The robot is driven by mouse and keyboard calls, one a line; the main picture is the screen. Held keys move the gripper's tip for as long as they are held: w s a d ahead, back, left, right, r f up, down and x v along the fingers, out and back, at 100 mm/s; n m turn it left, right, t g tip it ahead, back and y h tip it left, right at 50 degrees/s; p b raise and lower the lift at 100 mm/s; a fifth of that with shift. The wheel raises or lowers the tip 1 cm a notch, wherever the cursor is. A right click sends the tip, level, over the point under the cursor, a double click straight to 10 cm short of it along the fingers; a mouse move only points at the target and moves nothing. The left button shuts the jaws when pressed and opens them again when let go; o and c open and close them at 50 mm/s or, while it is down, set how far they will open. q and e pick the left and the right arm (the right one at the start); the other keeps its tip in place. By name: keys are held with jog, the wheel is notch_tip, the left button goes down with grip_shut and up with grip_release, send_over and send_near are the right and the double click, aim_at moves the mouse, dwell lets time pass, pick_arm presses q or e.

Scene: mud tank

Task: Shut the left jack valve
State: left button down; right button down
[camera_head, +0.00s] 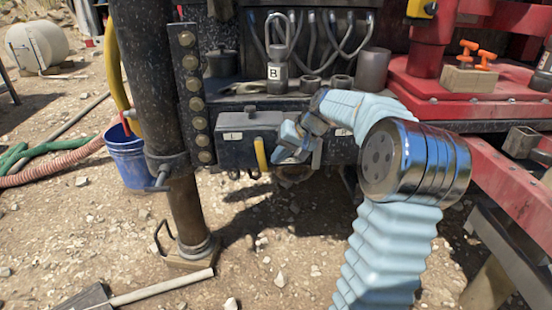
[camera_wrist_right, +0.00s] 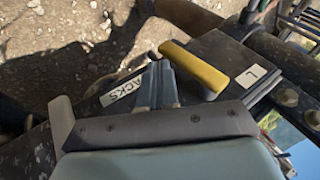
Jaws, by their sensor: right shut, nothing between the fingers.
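The left jack valve has a yellow lever (camera_head: 261,153) that hangs down, slightly tilted, from the dark valve box (camera_head: 232,152) marked "L". In the right wrist view the yellow lever (camera_wrist_right: 197,68) lies beside the white "L" label (camera_wrist_right: 251,76). My right gripper (camera_head: 286,154) is just right of the lever in the head view, with its fingers shut and empty. In the wrist view its fingertips (camera_wrist_right: 158,82) are close beside the lever; I cannot tell whether they touch it. A "JACKS" label (camera_wrist_right: 122,87) is partly hidden behind the fingers. My left gripper is not in view.
A thick dark jack post (camera_head: 185,205) stands left of the box, with a blue bucket (camera_head: 127,158) beyond it. A red frame (camera_head: 510,190) is at right. The gravel below is mostly open.

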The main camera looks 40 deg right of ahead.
aim_at(261, 155)
jog(key=p+v, duration=0.2)
jog(key=v, duration=0.9)
jog(key=w+a+f+n+h+b, duration=0.1)
jog(key=w+a+f+b, duration=0.2)
jog(key=w+f+b, duration=0.3)
notch_tip(261, 155, down, 3)
jog(key=shift+w+f, duration=0.25)
jog(key=shift+w, duration=0.15)
jog(key=shift+a, duration=0.1)
jog(key=shift+w+a+f, duration=0.35)
jog(key=shift+w+a, duration=0.05)
jog(key=shift+a, duration=0.15)
